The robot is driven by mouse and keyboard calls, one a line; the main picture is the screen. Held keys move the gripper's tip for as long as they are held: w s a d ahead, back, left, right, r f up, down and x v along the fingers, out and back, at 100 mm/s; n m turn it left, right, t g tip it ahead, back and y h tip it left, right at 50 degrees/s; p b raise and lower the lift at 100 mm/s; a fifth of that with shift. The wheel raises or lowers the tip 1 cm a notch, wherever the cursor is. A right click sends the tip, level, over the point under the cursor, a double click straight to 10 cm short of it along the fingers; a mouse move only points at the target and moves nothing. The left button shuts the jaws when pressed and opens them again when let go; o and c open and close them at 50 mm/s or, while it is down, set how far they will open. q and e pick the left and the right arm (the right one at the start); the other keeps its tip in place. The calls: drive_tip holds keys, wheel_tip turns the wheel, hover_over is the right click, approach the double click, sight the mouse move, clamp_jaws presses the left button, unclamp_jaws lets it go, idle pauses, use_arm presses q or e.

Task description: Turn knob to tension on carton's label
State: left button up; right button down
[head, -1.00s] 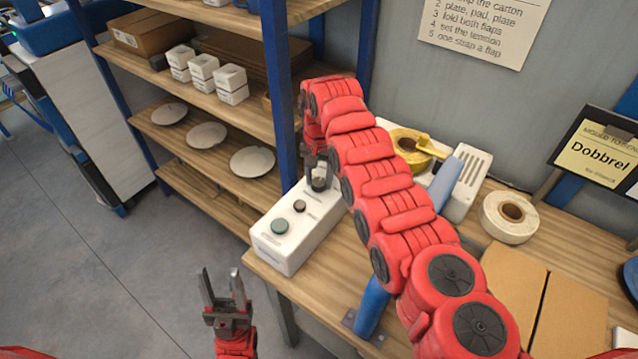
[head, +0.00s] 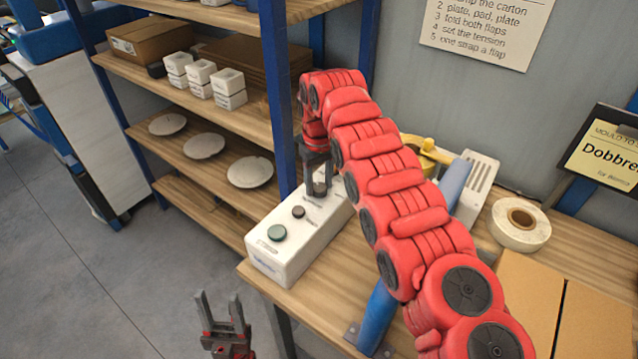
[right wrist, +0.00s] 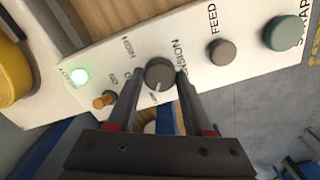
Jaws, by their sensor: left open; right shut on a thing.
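The white control box (head: 320,231) stands at the left end of the wooden bench. In the right wrist view its panel (right wrist: 185,42) shows the dark round tension knob (right wrist: 159,72) with a white pointer line towards the bottom of the picture. My right gripper (right wrist: 159,80) has its fingers on either side of this knob and is shut on it. In the head view the right gripper (head: 319,186) is at the box's far end. My left gripper (head: 220,305) is open and empty, over the floor in front of the bench. I cannot make out the carton's label.
A dark feed knob (right wrist: 222,52) and a green strap button (right wrist: 283,33) are on the same panel. A green lamp (right wrist: 80,77) glows near a small orange part (right wrist: 104,100). A blue shelf post (head: 278,100) stands close left of the right gripper. A tape roll (head: 521,224) lies on the bench.

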sight(319, 187)
drive_tip(key=shift+n, duration=0.4)
drive_tip(key=shift+c, duration=1.5)
unclamp_jaws()
drive_tip(key=shift+r, duration=0.35)
wheel_tip(319, 187, up, 2)
drive_tip(key=shift+a, duration=0.1)
wheel_tip(319, 187, up, 15)
drive_tip(key=p, duration=1.4)
